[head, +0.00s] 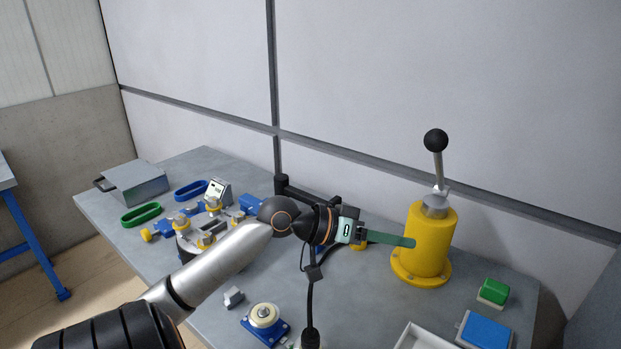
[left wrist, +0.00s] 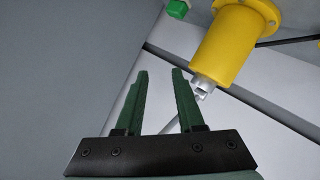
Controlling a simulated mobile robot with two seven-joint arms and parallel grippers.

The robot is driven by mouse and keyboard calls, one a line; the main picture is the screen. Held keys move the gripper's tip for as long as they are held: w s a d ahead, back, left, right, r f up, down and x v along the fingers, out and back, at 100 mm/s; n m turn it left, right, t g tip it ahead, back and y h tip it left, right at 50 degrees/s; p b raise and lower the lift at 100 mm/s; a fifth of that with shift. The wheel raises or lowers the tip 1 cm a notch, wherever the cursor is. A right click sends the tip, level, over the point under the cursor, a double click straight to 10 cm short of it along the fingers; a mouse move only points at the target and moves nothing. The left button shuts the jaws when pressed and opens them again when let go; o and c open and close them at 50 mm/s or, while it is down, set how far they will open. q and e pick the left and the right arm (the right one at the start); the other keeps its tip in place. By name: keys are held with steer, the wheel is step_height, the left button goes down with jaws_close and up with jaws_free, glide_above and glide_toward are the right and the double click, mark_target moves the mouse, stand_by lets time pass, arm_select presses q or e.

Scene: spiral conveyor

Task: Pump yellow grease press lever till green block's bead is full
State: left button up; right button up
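The yellow grease press (head: 424,245) stands upright on the grey table at the right. Its grey lever (head: 438,172) rises from the top, nearly upright, and ends in a black ball knob (head: 436,140). The green block (head: 493,291) sits on a white base to the right of the press; no bead can be made out on it. My left gripper (head: 405,241) reaches in beside the left side of the press. In the left wrist view its green fingers (left wrist: 158,85) are apart with nothing held. The press body (left wrist: 235,42) shows just beyond them. My right gripper is out of view.
A blue box (head: 484,331) and a white tray (head: 424,338) lie at the front right. A blue-based round fixture (head: 265,320) and a small grey block (head: 233,297) stand nearer the front. Several fixtures and a grey metal box (head: 138,183) fill the left. A wall closes the back.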

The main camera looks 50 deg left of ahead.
arm_select(q)
steer(key=v, duration=0.5)
steer(key=shift+s+p, duration=0.15)
steer(key=shift+p, duration=0.25)
stand_by(0.3)
